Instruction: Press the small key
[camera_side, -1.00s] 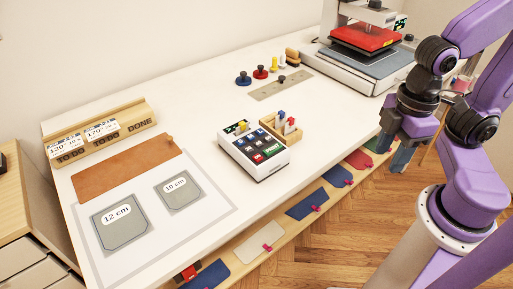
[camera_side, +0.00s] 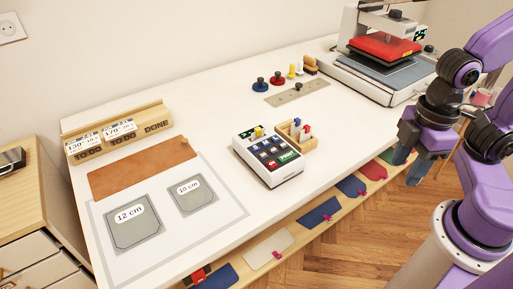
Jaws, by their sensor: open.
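A white keypad box (camera_side: 268,157) with several dark keys, a green key and a red key stands in the middle of the white table. A yellow piece shows at its back edge. The markings on the keys are too small to read, so I cannot tell which is the small key. My gripper (camera_side: 408,168) is open and empty. It points down at the table's front right edge, well to the right of the keypad and apart from it.
A wooden box (camera_side: 303,141) with coloured pegs stands right beside the keypad. A red heat press (camera_side: 383,50) stands at the back right. Grey plates (camera_side: 134,222) and a brown sheet (camera_side: 140,168) lie at left.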

